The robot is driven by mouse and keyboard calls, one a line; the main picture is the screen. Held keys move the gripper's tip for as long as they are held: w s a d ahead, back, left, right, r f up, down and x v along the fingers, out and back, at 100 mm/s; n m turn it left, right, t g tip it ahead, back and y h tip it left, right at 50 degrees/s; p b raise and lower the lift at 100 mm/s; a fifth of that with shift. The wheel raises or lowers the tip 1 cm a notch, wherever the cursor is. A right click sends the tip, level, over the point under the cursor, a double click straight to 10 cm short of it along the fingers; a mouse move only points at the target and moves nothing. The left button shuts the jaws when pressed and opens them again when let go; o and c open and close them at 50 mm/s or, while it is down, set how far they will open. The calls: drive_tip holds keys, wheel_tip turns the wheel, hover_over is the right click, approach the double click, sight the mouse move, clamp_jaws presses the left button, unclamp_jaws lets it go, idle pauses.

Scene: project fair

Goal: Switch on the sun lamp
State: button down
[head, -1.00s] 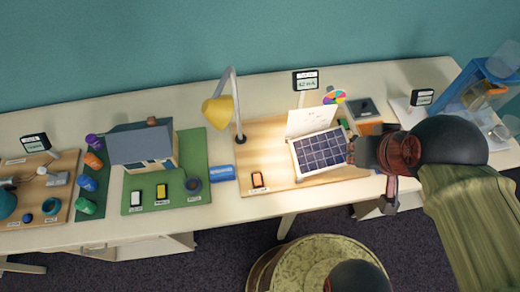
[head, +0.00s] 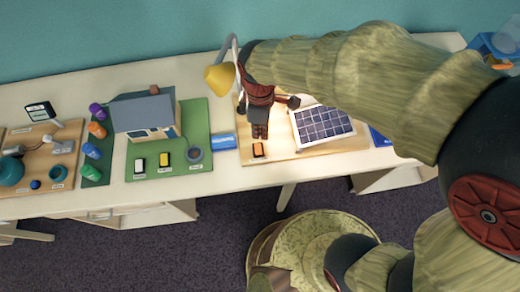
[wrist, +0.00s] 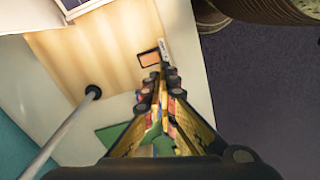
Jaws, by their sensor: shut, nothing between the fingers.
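The lamp (head: 220,77) has a yellow shade on a thin grey arm; part of the arm is behind my gripper, and I cannot see its bulb. Its grey pole (wrist: 62,130) and dark round base (wrist: 93,92) show in the wrist view. A small orange rocker switch in a dark frame (head: 259,150) lies on the wooden board. It also shows in the wrist view (wrist: 148,58), with a white label beside it. My gripper (head: 258,133) is shut and empty, pointing down just behind the switch; contact cannot be told.
The solar panel (head: 323,125) leans on the board (head: 300,151) right of my gripper. A blue box (head: 223,141) lies left of the switch. A green mat (head: 196,125) with a model house (head: 143,118) is farther left.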

sight(260, 153)
drive_tip(key=shift+w+a+r+n, duration=0.1)
drive_tip(key=shift+w+r+n, duration=0.1)
drive_tip(key=shift+n, duration=0.65)
drive_tip(key=shift+w+a+r+n, duration=0.1)
drive_tip(key=shift+w+r+n, duration=0.05)
drive_tip(key=shift+n, duration=0.7)
wheel_tip(260, 153, down, 14)
drive_tip(key=b, duration=0.3)
drive_tip(key=shift+b, duration=0.35)
drive_tip(key=shift+s, duration=0.1)
drive_tip(key=shift+s+d+f, duration=0.1)
drive_tip(key=shift+f, duration=0.3)
drive_tip(key=shift+r, duration=0.1)
